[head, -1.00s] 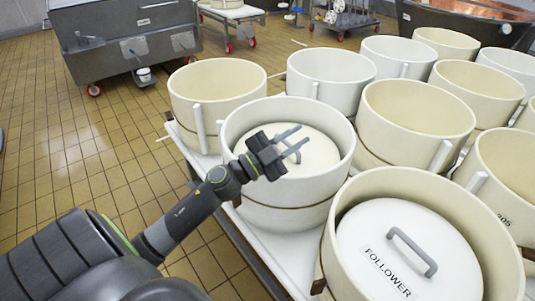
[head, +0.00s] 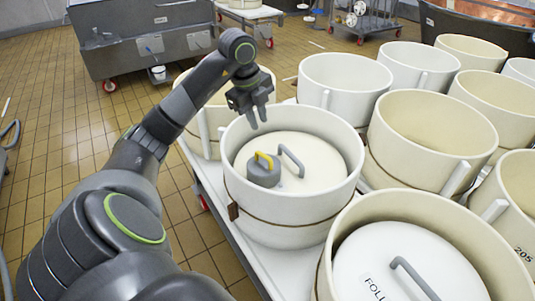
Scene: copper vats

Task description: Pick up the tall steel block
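A grey metal block (head: 264,172) with a yellow handle on top stands upright on the white round lid (head: 312,165) inside a cream tub, left of the lid's grey handle. It is the only loose steel-looking piece I see; I cannot tell for sure that it is the tall steel block. My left gripper (head: 257,119) is above and behind it in the picture, near the tub's far-left rim. Its fingers point down, are apart and hold nothing. My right gripper is not in view.
The tub's rim (head: 235,205) rises around the lid. Several other tubs stand close at the right, and a tub with a lid marked FOLLOWER (head: 368,262) is in front. A grey steel vat (head: 150,40) stands at the back left. Tiled floor lies open at the left.

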